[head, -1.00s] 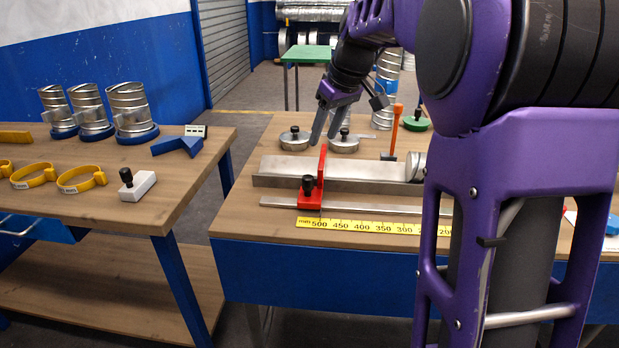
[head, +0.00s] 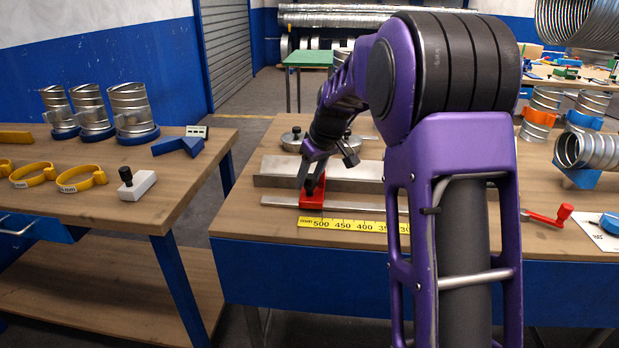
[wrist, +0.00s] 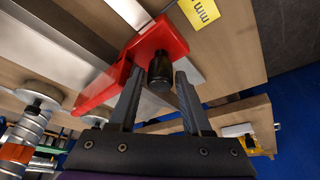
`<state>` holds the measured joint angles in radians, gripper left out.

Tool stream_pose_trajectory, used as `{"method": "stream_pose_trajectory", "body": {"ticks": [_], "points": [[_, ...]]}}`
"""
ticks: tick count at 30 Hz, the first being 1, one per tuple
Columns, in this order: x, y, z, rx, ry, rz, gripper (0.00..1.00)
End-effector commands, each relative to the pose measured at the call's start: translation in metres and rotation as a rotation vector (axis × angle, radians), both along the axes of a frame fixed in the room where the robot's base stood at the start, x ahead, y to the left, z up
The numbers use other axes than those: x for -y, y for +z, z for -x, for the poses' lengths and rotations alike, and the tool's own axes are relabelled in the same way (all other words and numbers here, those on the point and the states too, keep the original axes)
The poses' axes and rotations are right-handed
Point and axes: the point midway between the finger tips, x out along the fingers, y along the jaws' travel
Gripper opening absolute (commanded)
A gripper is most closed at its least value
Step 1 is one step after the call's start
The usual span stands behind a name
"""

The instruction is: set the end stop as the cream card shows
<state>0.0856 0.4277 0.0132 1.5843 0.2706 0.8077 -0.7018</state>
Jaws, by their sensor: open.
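The red end stop (head: 312,201) with a black knob sits on the metal rail near the 500 end of the yellow scale (head: 350,225). In the wrist view the red stop (wrist: 160,38) fills the upper middle, and its black knob (wrist: 160,68) stands between my fingertips. My gripper (wrist: 158,78) is open, one finger on each side of the knob; contact is not clear. In the head view my gripper (head: 311,172) comes down over the stop and hides part of it. A pale card (head: 604,236) lies at the far right edge; its marks are too small to read.
A long metal channel (head: 355,172) lies behind the rail, with round metal pieces behind it. A red-handled tool (head: 550,216) and duct pieces (head: 588,150) are at right. The left bench (head: 115,205) holds yellow rings and a white block with a black knob.

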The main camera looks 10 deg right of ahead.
Motion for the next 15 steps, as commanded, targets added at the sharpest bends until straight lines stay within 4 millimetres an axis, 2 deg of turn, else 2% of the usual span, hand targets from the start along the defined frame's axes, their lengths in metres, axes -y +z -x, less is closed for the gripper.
{"method": "stream_pose_trajectory", "body": {"ticks": [5, 13, 15], "points": [[0.0001, 0.0002, -0.0001, 0.0, 0.0, 0.0, 0.49], [0.0002, 0.0004, 0.0001, 0.0, 0.0, 0.0, 0.0], [0.0002, 0.0004, 0.0001, 0.0, 0.0, 0.0, 0.0]]}}
